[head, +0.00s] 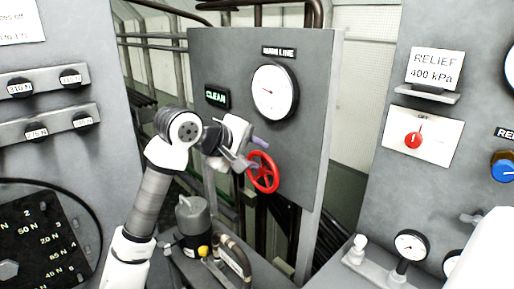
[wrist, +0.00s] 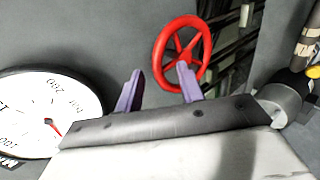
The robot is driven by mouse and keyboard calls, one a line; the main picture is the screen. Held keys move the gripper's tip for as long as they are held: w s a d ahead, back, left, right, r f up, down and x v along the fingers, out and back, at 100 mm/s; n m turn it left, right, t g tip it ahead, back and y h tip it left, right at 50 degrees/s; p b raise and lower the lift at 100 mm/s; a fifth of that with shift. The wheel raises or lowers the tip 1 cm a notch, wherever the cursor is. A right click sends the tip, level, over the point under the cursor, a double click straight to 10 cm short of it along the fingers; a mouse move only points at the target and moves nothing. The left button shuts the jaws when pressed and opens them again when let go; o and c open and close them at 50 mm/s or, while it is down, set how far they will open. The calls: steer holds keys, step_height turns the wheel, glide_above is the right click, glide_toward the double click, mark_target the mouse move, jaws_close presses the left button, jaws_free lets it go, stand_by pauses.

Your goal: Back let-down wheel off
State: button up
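A red spoked handwheel (head: 264,172) stands on the lower part of the grey main-line panel; I see no label on it. It also shows in the wrist view (wrist: 182,54), beyond the fingers and a little right of centre. My gripper (head: 256,153) is beside the wheel's upper left in the head view. Its two purple fingers are apart with nothing between them, as the wrist view (wrist: 160,84) shows. The right finger overlaps the wheel's lower rim in that view; I cannot tell whether it touches.
The MAIN LINE gauge (head: 275,91) is above the wheel, beside a lit CLEAN sign (head: 217,97).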

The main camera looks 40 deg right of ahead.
steer(key=shift+d+f, duration=0.35)
steer(key=shift+d, duration=0.15)
jaws_close()
